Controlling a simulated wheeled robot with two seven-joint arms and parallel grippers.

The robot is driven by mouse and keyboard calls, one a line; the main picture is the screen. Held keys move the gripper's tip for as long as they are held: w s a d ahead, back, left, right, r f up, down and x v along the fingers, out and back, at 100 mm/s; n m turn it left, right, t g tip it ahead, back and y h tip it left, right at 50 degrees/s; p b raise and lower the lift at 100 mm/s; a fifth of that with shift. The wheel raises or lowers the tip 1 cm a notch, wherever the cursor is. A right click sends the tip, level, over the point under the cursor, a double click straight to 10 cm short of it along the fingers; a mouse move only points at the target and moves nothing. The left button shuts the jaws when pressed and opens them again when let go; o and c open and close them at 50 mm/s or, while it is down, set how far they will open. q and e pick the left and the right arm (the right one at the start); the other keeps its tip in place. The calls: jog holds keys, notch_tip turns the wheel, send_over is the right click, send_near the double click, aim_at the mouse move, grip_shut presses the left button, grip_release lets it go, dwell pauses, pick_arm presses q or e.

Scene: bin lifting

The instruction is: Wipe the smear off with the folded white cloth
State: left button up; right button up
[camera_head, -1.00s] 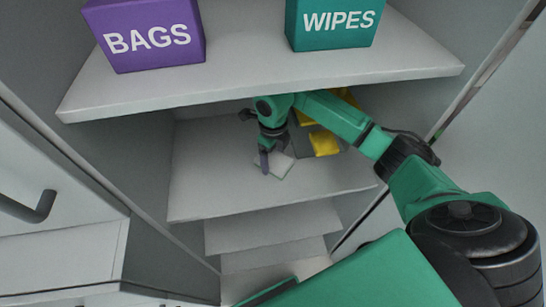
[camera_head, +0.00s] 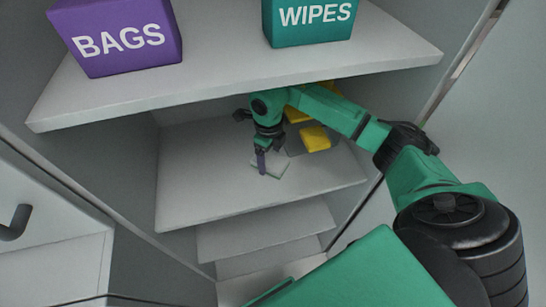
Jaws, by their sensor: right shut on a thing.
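My left gripper is not in view.
The upper shelf (camera_head: 240,75) passes close above my right arm and bears a purple BAGS box (camera_head: 120,38) and a green WIPES box (camera_head: 312,20). The shelf's left part is clear.

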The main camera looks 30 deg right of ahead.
jog(key=shift+w+a+f, duration=0.1)
jog(key=shift+a, duration=0.55)
jog(key=shift+w+a+f, duration=0.1)
jog(key=shift+a, duration=0.5)
jog(key=shift+s, duration=0.1)
notch_tip(320, 180, up, 6)
jog(key=p, duration=0.3)
jog(key=shift+p, duration=0.35)
jog(key=shift+w+r, duration=0.1)
jog(key=shift+w, duration=0.15)
notch_tip(320, 180, up, 3)
jog(key=shift+f+p, duration=0.1)
jog(key=shift+p, duration=0.8)
